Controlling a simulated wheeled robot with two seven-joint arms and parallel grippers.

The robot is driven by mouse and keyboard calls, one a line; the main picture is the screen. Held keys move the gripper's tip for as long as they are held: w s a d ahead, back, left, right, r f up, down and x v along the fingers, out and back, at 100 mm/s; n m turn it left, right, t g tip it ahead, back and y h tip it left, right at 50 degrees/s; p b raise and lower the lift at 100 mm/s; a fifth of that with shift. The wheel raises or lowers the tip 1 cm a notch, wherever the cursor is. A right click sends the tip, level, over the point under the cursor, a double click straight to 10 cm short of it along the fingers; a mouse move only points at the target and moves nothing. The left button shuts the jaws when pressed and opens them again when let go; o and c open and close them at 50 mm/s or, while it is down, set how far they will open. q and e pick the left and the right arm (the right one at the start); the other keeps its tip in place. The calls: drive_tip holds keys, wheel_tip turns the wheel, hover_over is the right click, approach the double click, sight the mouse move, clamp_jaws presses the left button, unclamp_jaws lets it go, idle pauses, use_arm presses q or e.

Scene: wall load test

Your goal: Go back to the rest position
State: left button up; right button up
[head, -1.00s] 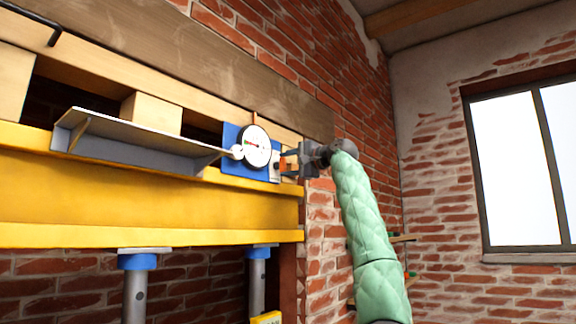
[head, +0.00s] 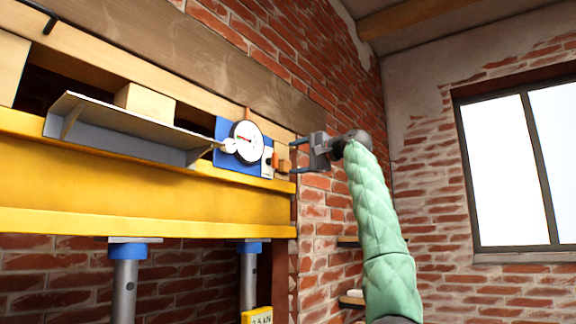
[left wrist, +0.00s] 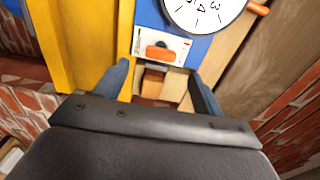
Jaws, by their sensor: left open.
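My left gripper (head: 295,156), on the arm with the quilted green sleeve, is open and points left at the gauge mount. No object shows held between its fingers. A round white dial gauge (head: 246,141) sits on a blue plate (head: 225,160) just left of the fingertips. A small orange-brown part (head: 283,165) lies right by the fingertips; I cannot tell if they touch it. In the left wrist view the fingers (left wrist: 158,76) stand apart, with the dial (left wrist: 203,8) and an orange switch-like piece (left wrist: 160,52) beyond them. My right gripper is not in view.
A yellow beam (head: 150,190) runs along the wall, with a grey angled shelf (head: 130,128) above it. Posts with blue collars (head: 128,251) stand below. The brick wall (head: 345,95) is close behind the gripper. Free room lies right, towards the window (head: 515,165).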

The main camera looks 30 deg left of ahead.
use_arm(q)
drive_tip(key=shift+s+d, duration=0.1)
drive_tip(key=shift+d, duration=0.6)
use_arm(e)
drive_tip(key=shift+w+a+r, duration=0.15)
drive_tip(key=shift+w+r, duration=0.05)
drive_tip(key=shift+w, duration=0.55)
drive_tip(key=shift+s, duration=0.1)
